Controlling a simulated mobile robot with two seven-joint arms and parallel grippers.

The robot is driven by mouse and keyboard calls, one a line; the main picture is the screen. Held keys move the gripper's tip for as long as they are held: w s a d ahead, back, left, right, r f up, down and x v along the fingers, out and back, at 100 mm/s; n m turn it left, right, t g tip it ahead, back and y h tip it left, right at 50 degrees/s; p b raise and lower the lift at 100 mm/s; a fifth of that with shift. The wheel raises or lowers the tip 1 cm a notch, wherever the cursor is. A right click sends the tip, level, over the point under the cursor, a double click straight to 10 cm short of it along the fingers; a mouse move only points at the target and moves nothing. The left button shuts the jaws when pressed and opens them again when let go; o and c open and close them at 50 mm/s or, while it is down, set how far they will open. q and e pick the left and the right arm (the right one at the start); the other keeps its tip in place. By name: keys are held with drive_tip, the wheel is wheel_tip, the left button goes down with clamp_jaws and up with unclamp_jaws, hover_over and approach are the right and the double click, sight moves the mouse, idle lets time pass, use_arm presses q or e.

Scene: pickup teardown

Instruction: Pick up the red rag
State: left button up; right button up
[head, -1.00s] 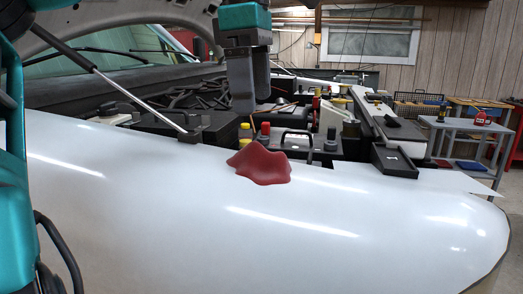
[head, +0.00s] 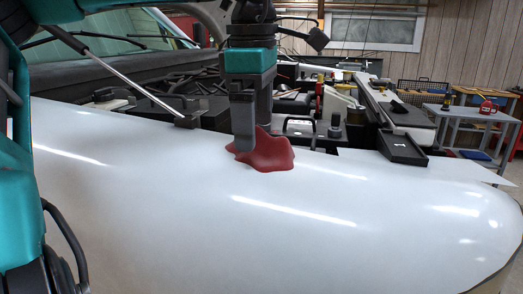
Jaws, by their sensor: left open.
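The red rag (head: 268,156) lies draped in a crumpled heap on the white fender (head: 200,215), at its edge beside the engine bay. My left gripper (head: 252,142) points down over the rag, with its dark fingers at the rag's upper left part. The near finger covers some of the rag, and the far finger is partly hidden. The jaws are open; whether a finger touches the cloth I cannot tell. My right gripper does not show.
The open engine bay (head: 318,125) lies just behind the rag, with a hood strut (head: 130,88) to the left. A black tray (head: 403,148) sits on the right. The fender in front is clear. A grey workbench (head: 470,117) stands far right.

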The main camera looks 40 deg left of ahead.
use_arm(q)
wheel_tip(320, 180, down, 3)
drive_tip(key=shift+w+a+f, duration=0.1)
drive_tip(key=shift+a+f, duration=0.05)
drive_tip(key=shift+f, duration=0.05)
drive_tip(key=shift+c, duration=0.2)
drive_tip(key=c, duration=0.7)
drive_tip(key=shift+r, duration=0.1)
wheel_tip(320, 180, up, 20)
drive_tip(key=shift+f+p, duration=0.1)
drive_tip(key=shift+p, duration=0.6)
